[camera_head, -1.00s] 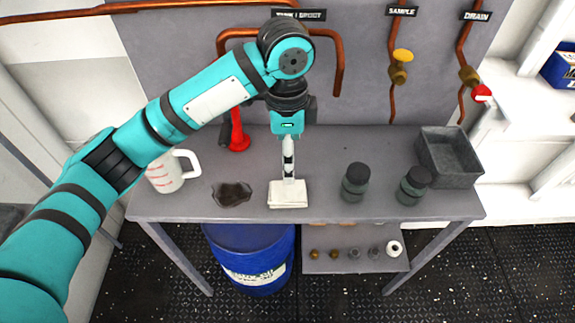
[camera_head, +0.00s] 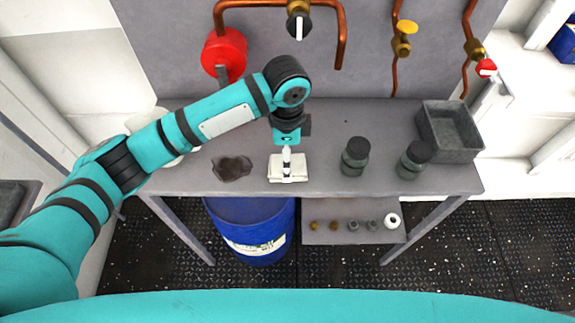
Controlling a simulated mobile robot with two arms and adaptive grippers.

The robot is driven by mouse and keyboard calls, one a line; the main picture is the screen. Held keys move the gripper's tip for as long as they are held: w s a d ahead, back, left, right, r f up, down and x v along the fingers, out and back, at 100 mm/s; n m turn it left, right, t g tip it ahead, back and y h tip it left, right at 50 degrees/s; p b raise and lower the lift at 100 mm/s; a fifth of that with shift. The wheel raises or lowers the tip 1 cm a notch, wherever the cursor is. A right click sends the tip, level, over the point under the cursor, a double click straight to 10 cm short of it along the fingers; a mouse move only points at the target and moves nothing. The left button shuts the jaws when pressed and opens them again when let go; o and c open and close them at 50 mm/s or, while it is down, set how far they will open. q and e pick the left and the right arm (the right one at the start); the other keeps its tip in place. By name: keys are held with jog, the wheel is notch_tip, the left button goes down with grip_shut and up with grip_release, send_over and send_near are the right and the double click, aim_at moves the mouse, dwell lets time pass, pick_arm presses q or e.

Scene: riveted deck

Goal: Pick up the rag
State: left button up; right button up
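My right gripper is not in view.
Two dark jars (camera_head: 355,158) (camera_head: 412,162) and a grey bin (camera_head: 450,133) stand to the right. A white jug (camera_head: 148,120) is partly hidden behind my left arm. A blue drum (camera_head: 250,225) stands below.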

pick_arm(q)
notch_tip(320, 180, down, 5)
jog(key=shift+w+r+p, duration=0.1)
jog(key=shift+w+p, duration=0.05)
jog(key=shift+p, duration=0.25)
jog(key=shift+d, duration=0.1)
jog(key=c, duration=1.3)
jog(key=shift+o, duration=0.2)
jog(key=shift+r, duration=0.55)
jog(key=shift+s+d+r+b, duration=0.1)
jog(key=shift+s+r+b, duration=0.15)
jog(key=shift+r, duration=0.35)
jog(key=shift+s+r+b, duration=0.25)
jog(key=shift+r, duration=0.35)
jog(key=s+d+r+b, duration=0.1)
jog(key=s+d, duration=0.2)
jog(key=s, duration=1.1)
jog(key=shift+s+r, duration=0.25)
jog(key=shift+s, duration=0.1)
